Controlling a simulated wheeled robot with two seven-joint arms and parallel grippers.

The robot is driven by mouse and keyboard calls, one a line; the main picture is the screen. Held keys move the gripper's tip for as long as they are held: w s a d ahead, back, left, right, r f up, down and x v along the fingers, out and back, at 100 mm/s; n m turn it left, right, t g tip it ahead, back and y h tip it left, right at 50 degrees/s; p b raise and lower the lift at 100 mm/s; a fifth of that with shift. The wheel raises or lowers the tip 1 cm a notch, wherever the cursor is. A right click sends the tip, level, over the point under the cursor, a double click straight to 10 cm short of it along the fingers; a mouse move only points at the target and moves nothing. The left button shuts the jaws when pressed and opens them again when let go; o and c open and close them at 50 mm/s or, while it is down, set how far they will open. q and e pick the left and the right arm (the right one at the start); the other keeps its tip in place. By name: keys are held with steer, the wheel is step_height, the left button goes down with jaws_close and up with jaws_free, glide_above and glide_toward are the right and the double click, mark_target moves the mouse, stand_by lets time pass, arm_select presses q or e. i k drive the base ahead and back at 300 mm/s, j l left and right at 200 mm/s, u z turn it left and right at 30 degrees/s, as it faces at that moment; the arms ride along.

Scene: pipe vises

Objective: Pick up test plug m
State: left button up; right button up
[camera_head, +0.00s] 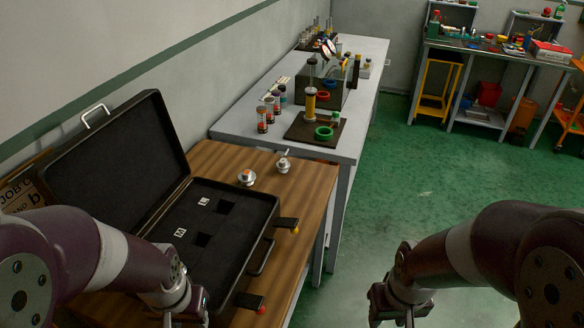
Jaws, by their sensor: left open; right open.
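Two silvery metal test plugs stand on the brown wooden bench. The nearer plug (246,177) is squat with a reddish top, and the farther plug (283,163) has a taller stem with a small handle. I cannot read a size mark on either, so I cannot tell which is plug m. My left gripper (188,312) is at the case's near edge, away from both plugs. My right gripper (400,312) is over the floor, right of the bench. Both are open, their fingertips cut off or unclear at the bottom edge.
The case's raised lid (115,165) stands along the wall on the left. A grey table (235,122) behind holds bottles (262,119) and a dark plate (300,128) with coloured rings. Green floor (440,185) is clear on the right. A cluttered workbench (490,50) stands far back.

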mark_target(283, 165)
steer(key=i+l+u, duration=0.1)
steer(key=l, duration=0.4)
steer(key=i+l, duration=0.15)
steer(key=l, duration=0.4)
steer(key=i+l+u, duration=0.15)
steer(key=l, duration=0.35)
steer(key=l+u, duration=0.1)
steer(key=l, duration=0.45)
steer(key=i+l+u, duration=0.1)
steer(key=i, duration=0.35)
steer(key=i+l, duration=0.15)
steer(key=i, duration=0.3)
steer(key=i+l+u, duration=0.15)
steer(key=i, duration=0.3)
steer(key=i+l+u, duration=0.1)
steer(key=i, duration=0.3)
steer(key=l, duration=0.1)
